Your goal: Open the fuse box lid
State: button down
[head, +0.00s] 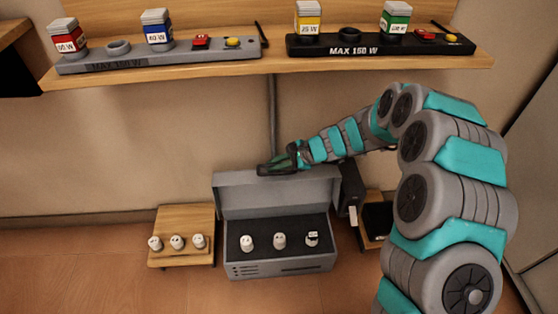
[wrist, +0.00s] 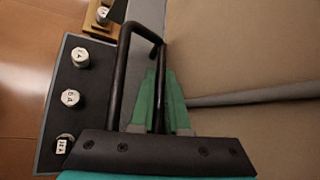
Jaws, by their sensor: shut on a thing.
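The grey fuse box (head: 283,266) stands low against the wall, with several white-topped fuses in its dark interior. Its lid (head: 280,192) is raised at the back, roughly upright, and the inside is exposed. My gripper (head: 277,166) is at the lid's upper edge. In the wrist view, the green fingers of my gripper (wrist: 161,100) are closed around one bar of a black handle (wrist: 116,85). The interior of the box (wrist: 51,122) shows at left there. My gripper hides part of the lid's top edge in the head view.
A wooden stand (head: 183,220) with three white fuses is left of the box. A shelf (head: 200,70) above holds a grey fuse strip (head: 160,58) and a black one (head: 385,45). A grey conduit (head: 272,105) runs down the wall. The floor in front is clear.

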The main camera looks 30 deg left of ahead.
jog(key=shift+w+a, duration=0.1)
jog(key=shift+w, duration=0.05)
jog(key=c, duration=0.9)
grip_release()
jog(key=shift+v, duration=3.95)
